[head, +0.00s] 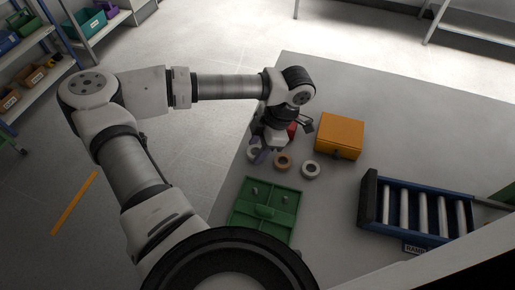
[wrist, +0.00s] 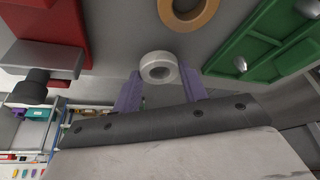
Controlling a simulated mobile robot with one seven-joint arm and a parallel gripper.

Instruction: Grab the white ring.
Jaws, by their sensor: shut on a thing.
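The white ring (wrist: 159,67) sits between the two purple fingers of my gripper (wrist: 161,84) in the wrist view, and the fingers are shut on it. In the head view the white ring (head: 252,154) is partly hidden by my gripper (head: 262,153), at the left edge of the grey table. I cannot tell whether the ring touches the table or is lifted. A tan ring (head: 284,161) lies just right of it, and also shows in the wrist view (wrist: 188,12). A second whitish ring (head: 310,169) lies further right.
A green tray (head: 264,211) with small pegs stands in front of the rings. An orange box (head: 339,136) stands behind them. A red thing (head: 292,131) is partly hidden behind my gripper. A blue-framed roller conveyor (head: 419,209) is at the right. Shelves (head: 34,60) stand far left.

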